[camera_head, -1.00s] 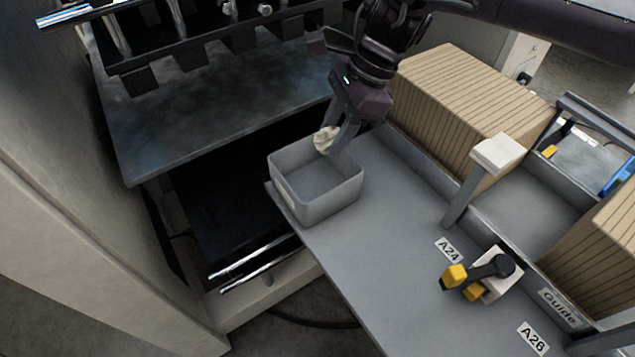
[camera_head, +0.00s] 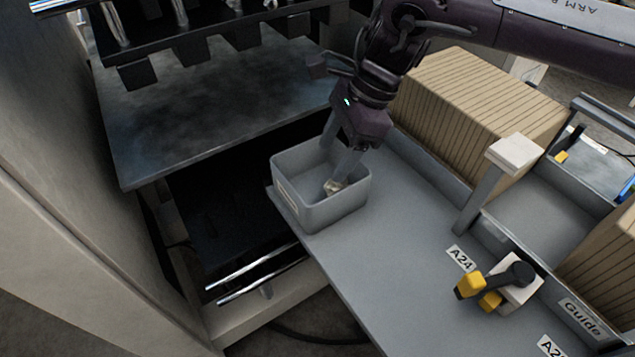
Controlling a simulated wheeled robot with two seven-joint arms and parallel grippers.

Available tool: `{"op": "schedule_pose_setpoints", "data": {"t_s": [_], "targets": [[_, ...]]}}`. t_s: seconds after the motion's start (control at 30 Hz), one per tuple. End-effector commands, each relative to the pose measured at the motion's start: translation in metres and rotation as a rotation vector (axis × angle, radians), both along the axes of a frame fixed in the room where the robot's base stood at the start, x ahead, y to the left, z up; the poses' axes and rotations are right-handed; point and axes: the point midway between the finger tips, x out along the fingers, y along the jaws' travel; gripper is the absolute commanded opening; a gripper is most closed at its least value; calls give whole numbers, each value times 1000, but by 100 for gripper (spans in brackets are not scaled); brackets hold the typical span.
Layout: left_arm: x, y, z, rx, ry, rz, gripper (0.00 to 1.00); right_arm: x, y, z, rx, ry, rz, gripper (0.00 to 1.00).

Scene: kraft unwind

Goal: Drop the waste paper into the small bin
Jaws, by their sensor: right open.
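The small bin (camera_head: 315,213) is a grey open-topped box at the left edge of the grey work surface. The waste paper (camera_head: 334,187) is a small crumpled beige piece and shows inside the bin, low between the walls. My right gripper (camera_head: 338,172) comes down from above over the bin, with its fingers spread and reaching inside the rim. The paper is at the tip of the nearer finger; whether they touch I cannot tell. My left gripper is not in view.
A large stack of brown cardboard (camera_head: 478,105) stands behind the surface, near my right arm. A grey post with a white top (camera_head: 515,153) rises to the right. The middle of the work surface (camera_head: 385,245) is clear.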

Motion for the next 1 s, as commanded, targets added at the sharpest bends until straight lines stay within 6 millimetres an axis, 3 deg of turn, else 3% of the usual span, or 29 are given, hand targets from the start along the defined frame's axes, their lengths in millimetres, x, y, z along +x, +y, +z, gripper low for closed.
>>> {"op": "schedule_pose_setpoints", "data": {"t_s": [0.23,0.67,1.0], "targets": [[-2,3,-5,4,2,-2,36,2,-3,7,1,-3,0,62],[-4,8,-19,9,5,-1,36,9,-26,67,0,-2,-1,62],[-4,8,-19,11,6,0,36,10,-28,72,-1,1,0,62]]}}
